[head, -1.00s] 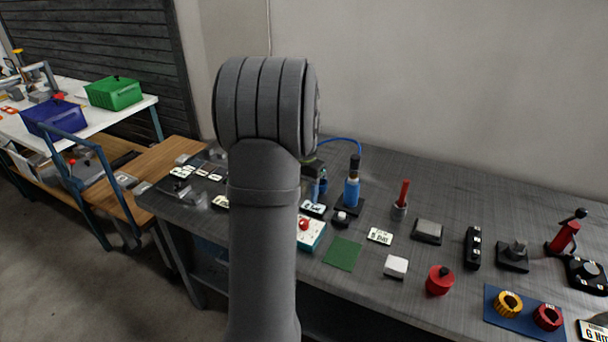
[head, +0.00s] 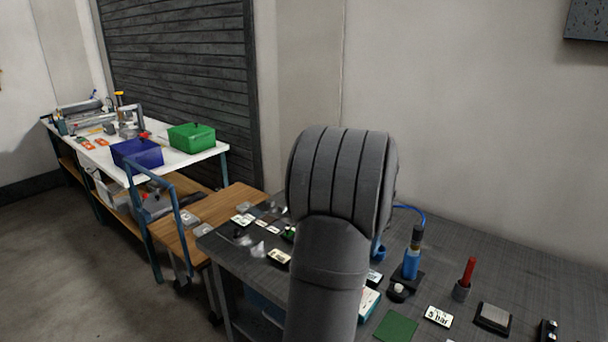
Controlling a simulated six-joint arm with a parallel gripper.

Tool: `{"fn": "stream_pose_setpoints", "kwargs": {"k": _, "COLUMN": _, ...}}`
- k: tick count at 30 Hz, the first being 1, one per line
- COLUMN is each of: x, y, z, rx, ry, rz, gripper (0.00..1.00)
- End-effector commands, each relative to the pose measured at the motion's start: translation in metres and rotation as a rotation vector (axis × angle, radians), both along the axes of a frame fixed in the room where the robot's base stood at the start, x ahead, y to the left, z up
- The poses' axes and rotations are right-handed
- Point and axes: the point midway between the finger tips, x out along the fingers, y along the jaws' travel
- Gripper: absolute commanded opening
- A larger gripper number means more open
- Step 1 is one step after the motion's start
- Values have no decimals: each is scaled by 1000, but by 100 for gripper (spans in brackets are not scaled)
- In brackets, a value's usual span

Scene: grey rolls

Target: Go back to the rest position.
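My gripper is not in view. My own grey arm rises from the bottom of the head view, in front of the dark grey workbench, and hides part of its left end. The workbench (head: 503,271) runs from the middle to the lower right. It carries several small items, and what stands behind the arm cannot be seen.
On the workbench are a blue bottle (head: 411,264), a red-handled tool in a grey holder (head: 461,291), a green mat (head: 396,326) and a "5 bar" label (head: 438,316). Left stands a white table (head: 204,154) with a blue bin (head: 136,153) and a green bin (head: 191,138). Floor (head: 90,270) is clear.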

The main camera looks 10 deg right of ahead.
Motion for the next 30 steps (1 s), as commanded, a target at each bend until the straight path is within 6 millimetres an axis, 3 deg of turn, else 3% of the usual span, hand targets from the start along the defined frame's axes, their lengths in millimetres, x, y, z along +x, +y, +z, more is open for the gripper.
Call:
{"fn": "stream_pose_setpoints", "kwargs": {"k": 5, "x": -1, "y": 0, "z": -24, "rx": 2, "ry": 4, "rz": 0, "gripper": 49}}
{"fn": "stream_pose_setpoints", "kwargs": {"k": 21, "x": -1, "y": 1, "z": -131, "rx": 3, "ry": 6, "rz": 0, "gripper": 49}}
{"fn": "stream_pose_setpoints", "kwargs": {"k": 30, "x": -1, "y": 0, "z": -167, "rx": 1, "ry": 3, "rz": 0, "gripper": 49}}
